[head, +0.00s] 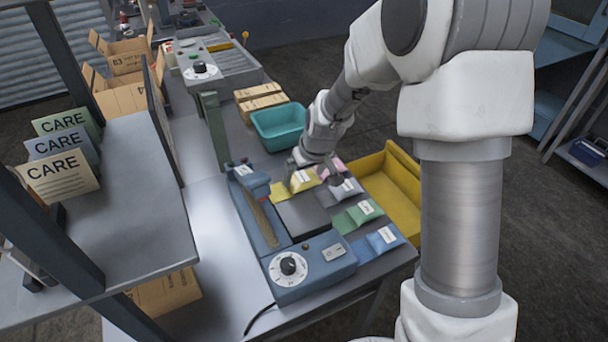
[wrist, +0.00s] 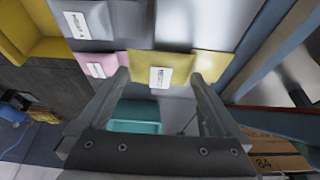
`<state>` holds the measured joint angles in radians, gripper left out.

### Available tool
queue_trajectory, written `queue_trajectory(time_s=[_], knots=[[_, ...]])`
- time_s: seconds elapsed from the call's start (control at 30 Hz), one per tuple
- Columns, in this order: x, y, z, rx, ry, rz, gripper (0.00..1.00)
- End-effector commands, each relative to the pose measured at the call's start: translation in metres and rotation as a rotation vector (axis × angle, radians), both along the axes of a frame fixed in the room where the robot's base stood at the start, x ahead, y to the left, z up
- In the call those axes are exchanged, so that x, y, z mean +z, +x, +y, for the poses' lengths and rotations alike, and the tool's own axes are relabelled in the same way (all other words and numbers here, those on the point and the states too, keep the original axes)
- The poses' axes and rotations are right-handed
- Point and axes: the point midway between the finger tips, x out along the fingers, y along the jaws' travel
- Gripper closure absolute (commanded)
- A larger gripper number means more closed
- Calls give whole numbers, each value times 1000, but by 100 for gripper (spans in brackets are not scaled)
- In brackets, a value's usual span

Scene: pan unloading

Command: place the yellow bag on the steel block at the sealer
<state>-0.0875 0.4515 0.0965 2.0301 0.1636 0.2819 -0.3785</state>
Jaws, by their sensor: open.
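The yellow bag (head: 303,182), with a white label, lies flat on the table just behind the steel block (head: 304,217), a dark flat block beside the blue sealer (head: 292,278). In the wrist view the yellow bag (wrist: 143,62) spans the space between the fingertips. My gripper (head: 316,174) is open, low over the bag, with one finger toward each side. It also shows in the wrist view (wrist: 160,77). I cannot tell whether the fingers touch the bag. The steel block's top looks bare.
A grey bag (head: 343,190), a green bag (head: 358,214) and a blue bag (head: 379,240) lie right of the block. A pink bag (wrist: 97,64) is close beside the yellow one. A teal bin (head: 277,126) stands behind, a yellow tray (head: 400,207) at right. The sealer's upright arm (head: 211,122) is raised.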

Motion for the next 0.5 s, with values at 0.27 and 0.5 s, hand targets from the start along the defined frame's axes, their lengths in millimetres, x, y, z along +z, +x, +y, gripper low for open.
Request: queue_trajectory(time_s=[0.27, 0.5], knots=[[48, -17, -8, -1, 0, -5, 0], [85, -32, -14, -1, -1, -3, 0]])
